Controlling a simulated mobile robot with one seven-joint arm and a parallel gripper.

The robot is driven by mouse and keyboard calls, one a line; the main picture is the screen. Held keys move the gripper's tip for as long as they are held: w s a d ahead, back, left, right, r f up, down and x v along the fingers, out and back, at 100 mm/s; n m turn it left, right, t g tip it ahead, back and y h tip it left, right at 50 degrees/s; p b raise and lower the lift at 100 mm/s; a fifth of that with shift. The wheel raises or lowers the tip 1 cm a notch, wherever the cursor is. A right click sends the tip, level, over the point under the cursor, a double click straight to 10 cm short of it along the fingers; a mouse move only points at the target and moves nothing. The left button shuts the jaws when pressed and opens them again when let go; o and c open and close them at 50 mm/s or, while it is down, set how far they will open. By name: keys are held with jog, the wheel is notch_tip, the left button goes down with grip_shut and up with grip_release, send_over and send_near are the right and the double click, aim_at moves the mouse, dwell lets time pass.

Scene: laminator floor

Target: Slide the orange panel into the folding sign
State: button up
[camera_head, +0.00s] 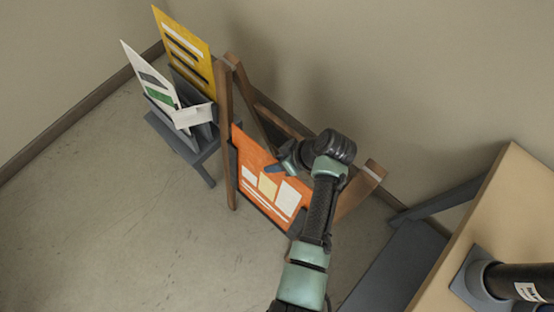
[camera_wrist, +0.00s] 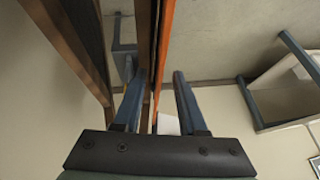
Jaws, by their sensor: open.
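The orange panel (camera_head: 268,184) with white and pale yellow blocks is at the front face of the wooden folding sign (camera_head: 226,132). It stands tilted between the sign's legs, against a dark backing. My gripper (camera_head: 285,164) is at the panel's upper edge. In the wrist view, my gripper (camera_wrist: 157,95) has its two blue-grey fingers apart. The orange panel (camera_wrist: 165,45) shows edge-on between them, along with a brown wooden part of the sign (camera_wrist: 145,40). I cannot tell whether either finger touches the panel. My arm hides the panel's lower right part and the sign's right side.
A grey rack (camera_head: 178,138) at the left holds a yellow panel (camera_head: 186,48) and a white and green panel (camera_head: 150,85). A wooden-topped table (camera_head: 500,215) stands at the right. Walls close off the back and left. The floor (camera_head: 110,220) at front left is clear.

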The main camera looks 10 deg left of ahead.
notch_tip(320, 180, up, 10)
jog(key=shift+r, duration=0.1)
dwell(0.4)
jog(key=w+d+r+m+t+h, duration=0.1)
jog(key=w+r+t, duration=0.35)
jog(key=r, duration=0.55)
jog(key=w+d+r+m+t+h, duration=0.15)
jog(key=w+r+t, duration=0.3)
jog(key=r, duration=0.45)
jog(key=w+r+m+t+h, duration=0.1)
jog(key=w+r+m+t, duration=0.3)
jog(key=r, duration=0.6)
jog(key=s+r+t, duration=0.2)
jog(key=r+t, duration=0.1)
jog(key=r, duration=0.7)
jog(key=s+r+t, duration=0.2)
jog(key=r+t, duration=0.2)
jog(key=r, duration=0.7)
jog(key=s+r+m+t+h, duration=0.2)
jog(key=s+r+t, duration=0.3)
jog(key=s+r, duration=0.7)
jog(key=shift+d+r+m+t, duration=0.35)
jog(key=shift+r+m, duration=0.25)
jog(key=shift+m, duration=0.25)
jog(key=shift+w+d, duration=0.1)
